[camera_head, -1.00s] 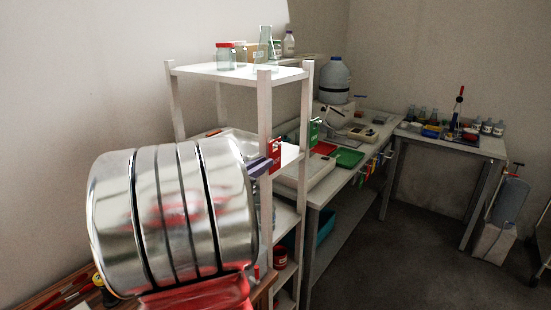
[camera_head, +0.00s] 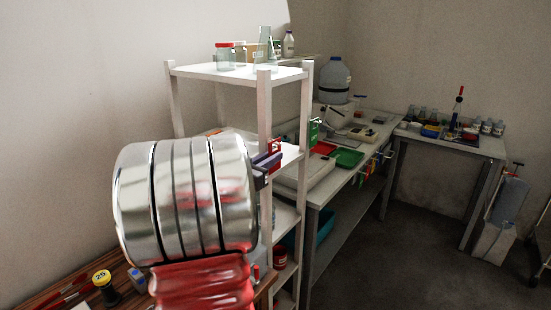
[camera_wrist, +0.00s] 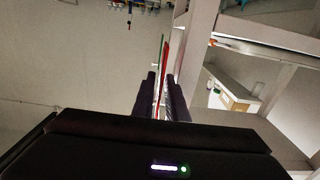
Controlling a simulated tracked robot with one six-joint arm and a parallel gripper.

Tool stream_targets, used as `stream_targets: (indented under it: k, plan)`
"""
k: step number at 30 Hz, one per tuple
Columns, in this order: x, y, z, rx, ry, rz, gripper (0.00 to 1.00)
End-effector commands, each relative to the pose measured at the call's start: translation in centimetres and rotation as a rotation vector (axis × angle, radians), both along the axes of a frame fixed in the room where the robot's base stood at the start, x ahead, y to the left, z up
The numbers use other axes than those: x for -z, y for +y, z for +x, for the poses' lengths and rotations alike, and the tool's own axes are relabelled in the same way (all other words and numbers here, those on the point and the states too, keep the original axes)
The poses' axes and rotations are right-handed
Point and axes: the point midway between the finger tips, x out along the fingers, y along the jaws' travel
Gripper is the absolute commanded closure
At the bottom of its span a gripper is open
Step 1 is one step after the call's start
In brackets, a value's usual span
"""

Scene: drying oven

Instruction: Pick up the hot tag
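The red tag (camera_head: 275,146), which I take to be the hot tag, hangs at the front post of the white shelf rack. In the head view my gripper (camera_head: 268,161) overlaps its lower part. In the wrist view the red tag (camera_wrist: 166,66) shows edge-on as a thin strip running toward the space between my fingers (camera_wrist: 164,98).
The white rack (camera_head: 264,110) is close to my gripper, with glass jars (camera_head: 225,53) on its top shelf. A bench (camera_head: 330,185) with trays and a green tray (camera_head: 347,158) stands behind it.

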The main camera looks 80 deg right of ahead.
Motion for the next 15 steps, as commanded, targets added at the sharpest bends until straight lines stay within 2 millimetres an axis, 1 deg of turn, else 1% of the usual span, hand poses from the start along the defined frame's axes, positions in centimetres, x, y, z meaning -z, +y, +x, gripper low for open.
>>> stream_targets:
  k: [3,8,15]
  plan:
    - [0.0,0.01,0.02,0.0,0.0,0.0,0.89]
    - [0.0,0.02,0.03,0.0,0.0,0.0,1.0]
    - [0.0,0.02,0.03,0.0,0.0,0.0,1.0]
